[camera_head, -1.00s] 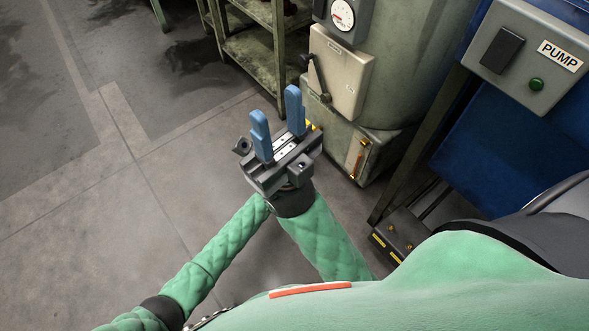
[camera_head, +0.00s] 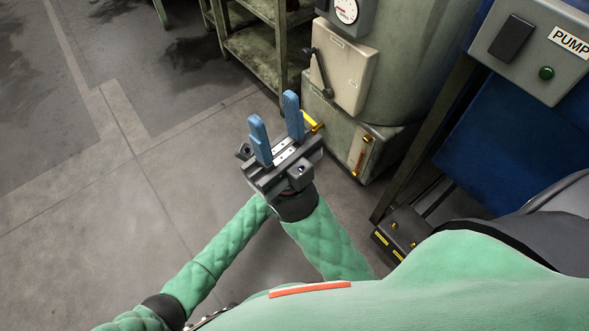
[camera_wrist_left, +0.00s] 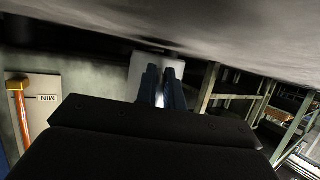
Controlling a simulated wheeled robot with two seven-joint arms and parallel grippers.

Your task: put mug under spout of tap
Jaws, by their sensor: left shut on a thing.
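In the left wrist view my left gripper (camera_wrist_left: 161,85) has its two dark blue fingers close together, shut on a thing. A pale grey shape, taken to be the mug (camera_wrist_left: 140,66), shows behind and around the fingertips; its rim and handle cannot be made out. In the head view a yellow brass tap (camera_head: 311,121) sticks out low on the grey-green tank, partly behind my right gripper's finger. My right gripper (camera_head: 276,115), with blue fingers, is open and empty in front of it. The left gripper is hidden in the head view.
The tank (camera_head: 415,70) bears a gauge (camera_head: 345,10), a beige lever box (camera_head: 345,72) and a brass sight glass (camera_head: 360,153). A metal shelf (camera_head: 262,50) stands behind. A PUMP control box (camera_head: 530,50) is at the upper right. The floor (camera_head: 90,190) at left is clear.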

